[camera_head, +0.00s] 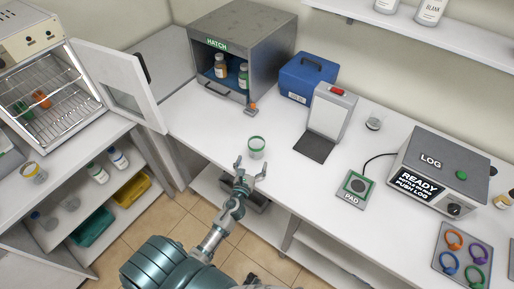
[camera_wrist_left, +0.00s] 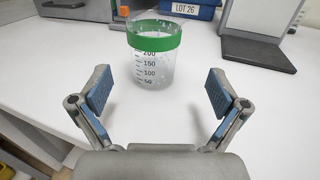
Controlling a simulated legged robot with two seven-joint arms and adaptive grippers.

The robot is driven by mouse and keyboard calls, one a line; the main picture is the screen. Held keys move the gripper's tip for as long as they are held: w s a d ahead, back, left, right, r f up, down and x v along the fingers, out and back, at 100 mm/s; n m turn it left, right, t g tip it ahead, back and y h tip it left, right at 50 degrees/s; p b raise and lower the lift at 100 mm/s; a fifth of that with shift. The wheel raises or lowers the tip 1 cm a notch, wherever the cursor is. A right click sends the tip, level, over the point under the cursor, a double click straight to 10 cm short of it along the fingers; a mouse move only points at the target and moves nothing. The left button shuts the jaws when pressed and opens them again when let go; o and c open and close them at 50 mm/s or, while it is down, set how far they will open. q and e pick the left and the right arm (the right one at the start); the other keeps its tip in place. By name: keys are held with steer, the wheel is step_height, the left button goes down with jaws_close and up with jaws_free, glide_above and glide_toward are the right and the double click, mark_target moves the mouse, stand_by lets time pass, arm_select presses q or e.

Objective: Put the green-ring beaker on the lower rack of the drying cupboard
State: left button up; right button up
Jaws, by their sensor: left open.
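The green-ring beaker (camera_head: 257,147) stands upright on the white bench near its front edge. In the left wrist view the clear beaker (camera_wrist_left: 153,65) shows a green band at its top and volume marks. My left gripper (camera_head: 250,168) is open and just in front of the beaker; in the wrist view its two fingers (camera_wrist_left: 157,97) are spread wide, with the beaker beyond them and not touched. The drying cupboard (camera_head: 45,85) is at the far left with its door (camera_head: 120,82) open. Wire racks show inside, with an orange and a green item. My right gripper is not in view.
A grey hatch box (camera_head: 245,45) with bottles stands behind the beaker. A blue box (camera_head: 306,78), a white stand with a dark plate (camera_head: 314,146) and a pad (camera_head: 355,188) are to the right. Bench space around the beaker is clear. The open cupboard door projects toward the bench.

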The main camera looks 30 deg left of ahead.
mark_target(254, 152)
arm_select(q)
steer(key=shift+x, duration=1.2)
steer(key=x, duration=0.2)
steer(key=a+x, duration=0.1)
steer(key=x, duration=0.2)
steer(key=shift+s+r+p, duration=0.1)
steer(key=shift+r+p, duration=0.05)
steer(key=shift+p, duration=0.15)
steer(key=shift+w, duration=0.35)
steer(key=shift+s, duration=0.1)
steer(key=c, duration=1.4)
steer(key=shift+r, duration=0.1)
